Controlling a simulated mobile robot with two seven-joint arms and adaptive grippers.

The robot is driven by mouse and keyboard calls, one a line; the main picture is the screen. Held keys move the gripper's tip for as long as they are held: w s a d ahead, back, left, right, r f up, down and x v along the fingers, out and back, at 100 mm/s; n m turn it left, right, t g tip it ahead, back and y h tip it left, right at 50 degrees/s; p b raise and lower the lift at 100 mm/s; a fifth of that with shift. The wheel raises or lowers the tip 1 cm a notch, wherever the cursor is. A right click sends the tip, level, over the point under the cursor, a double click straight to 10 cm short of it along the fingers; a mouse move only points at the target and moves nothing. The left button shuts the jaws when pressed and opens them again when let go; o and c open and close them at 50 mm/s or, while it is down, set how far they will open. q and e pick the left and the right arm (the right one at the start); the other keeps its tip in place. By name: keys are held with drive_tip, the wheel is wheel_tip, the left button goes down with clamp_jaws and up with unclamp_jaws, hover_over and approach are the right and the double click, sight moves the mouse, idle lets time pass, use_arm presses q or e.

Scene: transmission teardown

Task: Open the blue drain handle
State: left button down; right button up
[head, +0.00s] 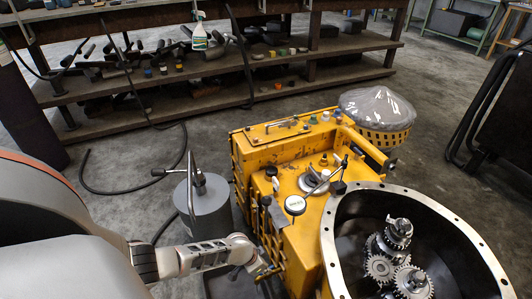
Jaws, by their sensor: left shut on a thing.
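The yellow transmission housing (305,215) stands right of centre, with an open round bell end holding steel gears (395,265). My left gripper (264,268) reaches in from the left, low against the housing's near left side. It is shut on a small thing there. Its fingers hide what they hold, and its place at the side fits the blue drain handle, whose blue colour I cannot make out. My right gripper is out of view.
A grey cylindrical canister (206,205) with a pump handle stands close left of the housing, beside my left arm. A plastic-covered yellow basket (380,115) is behind the housing. A wooden shelf rack (190,85) with tools and a spray bottle (199,32) lines the back.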

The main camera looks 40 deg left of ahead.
use_arm(q)
drive_tip(key=shift+s+f, duration=0.15)
drive_tip(key=c, duration=2.1)
unclamp_jaws()
drive_tip(key=shift+c, duration=0.2)
drive_tip(key=v, duration=1.2)
